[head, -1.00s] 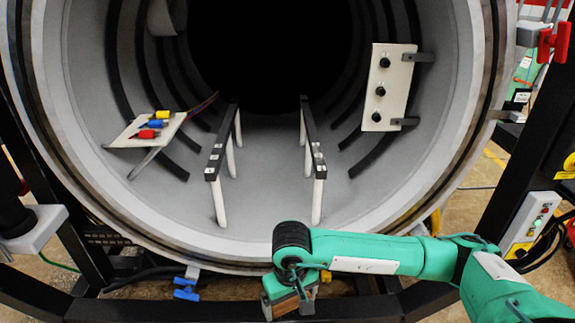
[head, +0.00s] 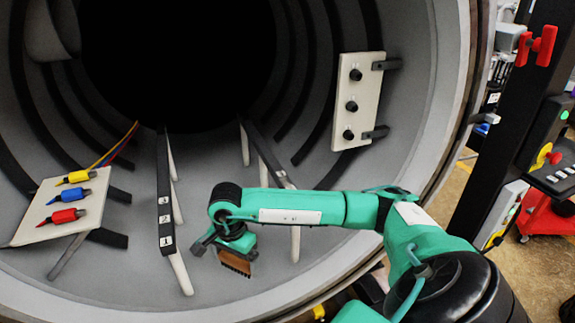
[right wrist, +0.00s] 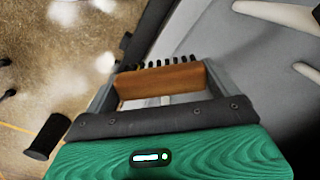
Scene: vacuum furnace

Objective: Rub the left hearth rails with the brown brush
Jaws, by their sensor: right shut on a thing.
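The left hearth rail (head: 164,195) is a dark bar on white posts inside the furnace, with numbered white labels near its front end. The right hearth rail (head: 262,150) runs beside it, partly hidden behind my right arm. My right gripper (head: 236,257) is shut on the brown brush (head: 238,264), which is inside the furnace mouth, to the right of the left rail's front end and apart from it. In the right wrist view the brush (right wrist: 160,83) lies across between the fingers, its dark bristles pointing away from the gripper. My left gripper is not in view.
A tilted white plate (head: 62,205) with yellow, blue and red connectors stands at the left in the chamber. A white panel with black knobs (head: 358,100) is on the right wall. The furnace rim (head: 455,100) curves around my right arm.

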